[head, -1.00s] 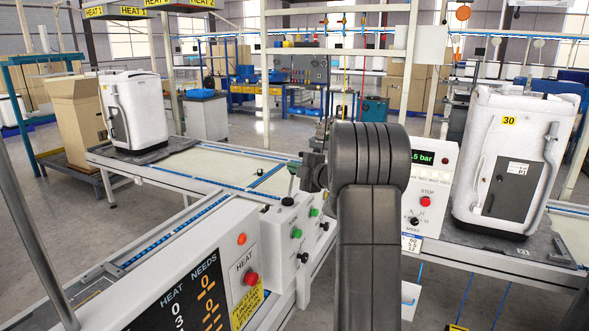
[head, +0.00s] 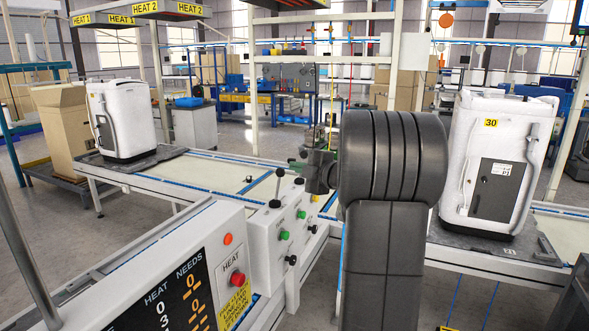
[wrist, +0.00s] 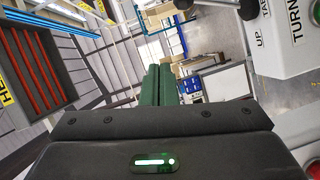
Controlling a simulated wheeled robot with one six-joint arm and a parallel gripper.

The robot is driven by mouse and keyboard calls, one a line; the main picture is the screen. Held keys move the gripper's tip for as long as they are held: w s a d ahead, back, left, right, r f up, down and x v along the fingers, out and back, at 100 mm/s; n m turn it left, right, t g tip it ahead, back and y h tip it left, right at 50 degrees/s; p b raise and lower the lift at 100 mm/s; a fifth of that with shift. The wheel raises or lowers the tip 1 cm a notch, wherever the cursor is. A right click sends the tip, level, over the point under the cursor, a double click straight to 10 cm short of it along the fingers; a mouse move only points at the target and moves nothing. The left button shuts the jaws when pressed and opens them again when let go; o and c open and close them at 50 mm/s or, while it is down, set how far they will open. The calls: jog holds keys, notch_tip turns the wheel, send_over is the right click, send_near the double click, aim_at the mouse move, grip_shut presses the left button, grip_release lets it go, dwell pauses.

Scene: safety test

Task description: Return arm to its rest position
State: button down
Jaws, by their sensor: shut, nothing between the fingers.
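My arm (head: 385,250) stands raised in the middle of the head view, dark grey and bent, with its large rounded joint close to the camera. In the wrist view, my gripper (wrist: 165,80) shows two green fingers side by side, shut with nothing between them. They point away from the camera into open air. In the head view my wrist (head: 320,172) is partly hidden behind the arm, and the finger details are hard to make out there.
A white control box (head: 282,235) with levers and buttons stands close left of the arm. A heat panel (head: 190,275) is at front left. White units marked 30 (head: 500,165) and at left (head: 122,120) stand on the conveyor (head: 205,172). Heat signs hang overhead.

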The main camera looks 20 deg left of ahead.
dwell(0.3)
jog(key=f+p+x, duration=0.1)
jog(key=p+x, duration=0.1)
jog(key=x, duration=0.7)
jog(key=s+f+b, duration=0.1)
jog(key=s+f+n+b, duration=0.1)
jog(key=b, duration=0.1)
jog(key=s+f+n+y+b, duration=0.1)
jog(key=f+b, duration=0.1)
jog(key=shift+s+a+t, duration=0.3)
jog(key=shift+s, duration=0.1)
jog(key=shift+r, duration=0.15)
